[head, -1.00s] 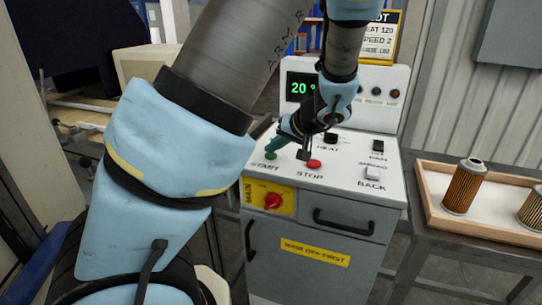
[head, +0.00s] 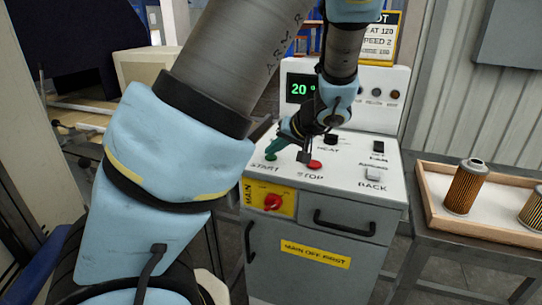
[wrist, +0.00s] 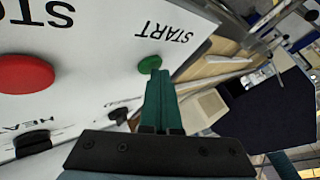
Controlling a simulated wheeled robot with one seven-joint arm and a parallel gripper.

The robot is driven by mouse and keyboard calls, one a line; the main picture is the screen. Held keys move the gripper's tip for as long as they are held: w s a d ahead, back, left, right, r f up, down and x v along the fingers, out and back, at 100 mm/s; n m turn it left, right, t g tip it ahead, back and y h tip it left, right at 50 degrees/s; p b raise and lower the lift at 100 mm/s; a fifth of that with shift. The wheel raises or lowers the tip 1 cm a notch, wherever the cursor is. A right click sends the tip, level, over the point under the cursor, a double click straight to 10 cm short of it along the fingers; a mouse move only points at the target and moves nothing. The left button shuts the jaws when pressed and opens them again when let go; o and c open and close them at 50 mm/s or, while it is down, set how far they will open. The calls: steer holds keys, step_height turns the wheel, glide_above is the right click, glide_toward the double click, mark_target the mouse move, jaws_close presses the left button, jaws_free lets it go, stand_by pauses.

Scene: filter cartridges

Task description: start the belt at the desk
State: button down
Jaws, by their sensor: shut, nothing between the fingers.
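The desk (head: 345,185) is a light grey console with a sloped top. Its green START button (head: 270,157) is near the left edge, and it also shows in the wrist view (wrist: 149,64). My gripper (head: 274,149) has teal fingers, shut and empty, with the tips right at the START button. In the wrist view the fingertips (wrist: 160,74) overlap the button's lower edge; I cannot tell whether they touch or press it. The red STOP button (head: 315,165) is just to the right. The red MAIN switch (head: 273,202) sits on a yellow plate on the front.
A black HEAT knob (head: 331,138) and a white BACK switch (head: 373,175) are on the top. A display (head: 300,87) reads 20. A wooden tray (head: 435,215) with filter cartridges (head: 465,186) stands on a table at right.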

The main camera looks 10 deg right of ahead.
mark_target(273, 158)
steer(key=shift+r+p, duration=0.3)
steer(key=shift+r, duration=0.5)
steer(key=shift+r+p, duration=1.5)
steer(key=shift+r, duration=1.05)
steer(key=shift+f, duration=0.1)
steer(key=s+a+f+g+h, duration=0.3)
steer(key=s+a+g+h, duration=0.2)
steer(key=s+a, duration=0.7)
steer(key=shift+s+a+g+h, duration=0.4)
steer(key=shift+a, duration=2.05)
steer(key=shift+f, duration=0.1)
